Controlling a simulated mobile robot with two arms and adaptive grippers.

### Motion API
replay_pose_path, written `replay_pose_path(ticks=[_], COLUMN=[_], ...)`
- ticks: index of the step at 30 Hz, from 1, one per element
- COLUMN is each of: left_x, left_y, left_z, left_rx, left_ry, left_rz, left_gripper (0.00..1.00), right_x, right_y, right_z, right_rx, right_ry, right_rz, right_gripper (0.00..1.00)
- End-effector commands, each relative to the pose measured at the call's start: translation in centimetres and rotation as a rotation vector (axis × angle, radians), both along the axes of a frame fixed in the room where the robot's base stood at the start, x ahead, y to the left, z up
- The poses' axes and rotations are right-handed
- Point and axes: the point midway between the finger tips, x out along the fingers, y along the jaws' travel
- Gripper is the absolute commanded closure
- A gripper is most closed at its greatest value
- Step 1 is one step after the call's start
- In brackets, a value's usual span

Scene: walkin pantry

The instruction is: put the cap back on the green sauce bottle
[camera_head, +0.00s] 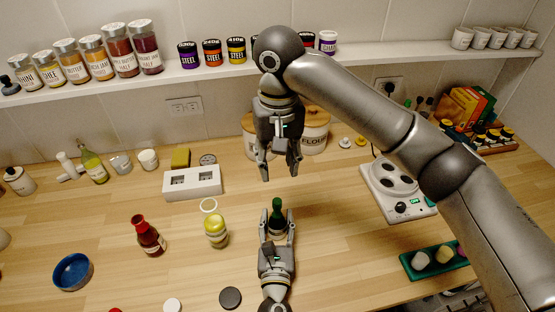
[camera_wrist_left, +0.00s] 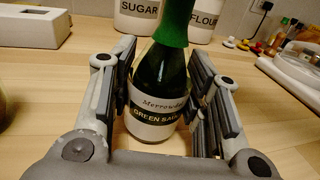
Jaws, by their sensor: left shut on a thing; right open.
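The green sauce bottle (camera_head: 277,217) stands upright on the counter in the head view. My left gripper (camera_head: 277,228) is shut around its body. In the left wrist view the bottle (camera_wrist_left: 158,95) is dark green glass with a cream and black label, between the two fingers (camera_wrist_left: 160,115). A brighter green section (camera_wrist_left: 176,20) covers its upper neck; its top is cut off there, and I cannot tell whether it is the cap or a sleeve. My right gripper (camera_head: 279,172) is open and empty, pointing down above and behind the bottle. I cannot make out a separate green cap.
A red sauce bottle (camera_head: 149,237) and a yellow-filled jar (camera_head: 215,231) stand to the left. A dark disc (camera_head: 230,298) and a white disc (camera_head: 172,305) lie near the front. A white block with sockets (camera_head: 193,182), canisters (camera_head: 314,133) and a hot plate (camera_head: 398,190) surround the area.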

Motion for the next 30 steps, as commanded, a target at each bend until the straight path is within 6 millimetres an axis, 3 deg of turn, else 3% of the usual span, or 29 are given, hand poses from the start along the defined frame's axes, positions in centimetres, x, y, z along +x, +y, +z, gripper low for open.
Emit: replay_pose_path(ticks=[1,7,19,23,30], left_x=[0.0,0.0,-0.6,-2.5,-7.7], left_y=[0.0,0.0,0.0,0.0,0.2], left_z=[-0.1,-0.1,-0.1,-0.1,-0.2], left_rx=[0.0,0.0,0.0,0.001,0.002], left_ry=[0.001,0.001,0.002,0.003,0.004], left_rz=[-0.001,-0.001,0.0,-0.001,-0.001], left_gripper=[0.55,0.31,0.31,0.31,0.31], right_x=[0.0,0.0,0.0,0.0,0.0], right_y=[0.0,0.0,0.0,0.0,0.0], right_z=[0.0,0.0,0.0,0.0,0.0], right_rx=[0.0,0.0,0.0,0.0,0.0], right_ry=[0.0,0.0,0.0,0.0,0.0], right_rz=[0.0,0.0,0.0,0.0,0.0], right_gripper=[0.59,0.59,0.59,0.59,0.59])
